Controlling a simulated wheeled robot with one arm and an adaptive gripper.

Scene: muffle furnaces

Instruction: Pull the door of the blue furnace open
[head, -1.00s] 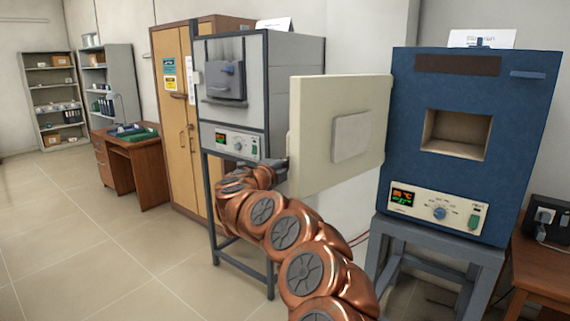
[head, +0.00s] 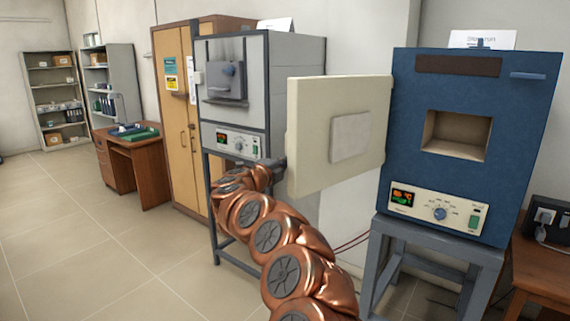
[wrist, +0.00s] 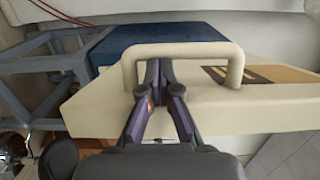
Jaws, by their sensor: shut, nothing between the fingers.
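The blue furnace (head: 450,180) stands on a grey stand at the right, its square chamber opening exposed. Its cream door (head: 305,130) is swung wide open to the left, its inner side with a pale block facing the head camera. In the wrist view the door (wrist: 90,112) carries a cream bar handle (wrist: 185,50). My gripper (wrist: 157,66) is shut, with its fingertips at the handle's loop, close to the bar and gripping nothing. Whether the fingers touch the bar is unclear. In the head view the door hides the fingertips.
A grey furnace (head: 235,90) on a dark stand is just left of the open door, close to my arm. A wooden cabinet (head: 180,120) and desk (head: 130,160) stand further left. The tiled floor (head: 80,250) at the left is clear.

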